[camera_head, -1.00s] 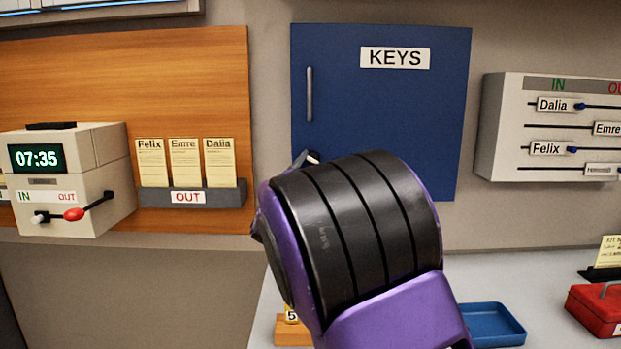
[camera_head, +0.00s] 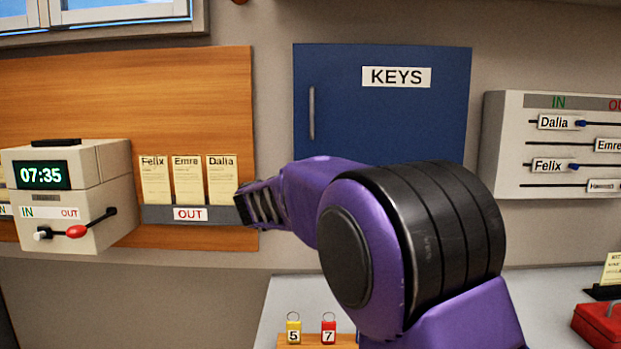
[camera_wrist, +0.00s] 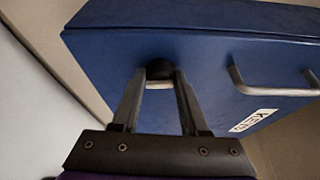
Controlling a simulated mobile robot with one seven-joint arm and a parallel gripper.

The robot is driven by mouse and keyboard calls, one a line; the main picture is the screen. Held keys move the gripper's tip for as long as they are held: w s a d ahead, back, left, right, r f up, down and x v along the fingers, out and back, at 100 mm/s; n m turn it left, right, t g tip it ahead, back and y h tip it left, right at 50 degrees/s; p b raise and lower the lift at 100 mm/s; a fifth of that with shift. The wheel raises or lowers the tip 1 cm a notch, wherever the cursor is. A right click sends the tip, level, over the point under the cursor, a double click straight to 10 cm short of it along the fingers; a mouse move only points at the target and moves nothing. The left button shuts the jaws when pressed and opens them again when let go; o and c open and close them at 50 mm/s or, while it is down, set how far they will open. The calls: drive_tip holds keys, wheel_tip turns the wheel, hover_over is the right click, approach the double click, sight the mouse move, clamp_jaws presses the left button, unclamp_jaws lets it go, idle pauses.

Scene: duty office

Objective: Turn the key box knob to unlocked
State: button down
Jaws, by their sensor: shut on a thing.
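The blue key box (camera_head: 388,115) with a KEYS label hangs on the wall in the head view, its lower part hidden behind my arm. Its door also fills much of the wrist view (camera_wrist: 200,60), tilted. The dark round knob (camera_wrist: 160,68) sits on the box face near its edge, between my fingertips. My gripper (camera_wrist: 160,78) is shut on the knob, one finger on each side. A small pale strip shows just below the knob. The knob's pointing direction and any lock marking cannot be made out.
A door handle (camera_wrist: 270,85) stands out beside the gripper. A time clock (camera_head: 70,195) and card rack (camera_head: 190,214) are on the left, a slider board (camera_head: 560,145) on the right. Key tags (camera_head: 293,330) and a red box (camera_head: 600,325) are below.

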drive_tip(key=shift+r+m, duration=0.1)
drive_tip(key=shift+m, duration=0.5)
drive_tip(key=shift+g, duration=0.3)
drive_tip(key=shift+c, duration=2.2)
unclamp_jaws()
drive_tip(key=v, duration=1.7)
drive_tip(key=shift+s, duration=0.3)
drive_tip(key=shift+r, duration=0.15)
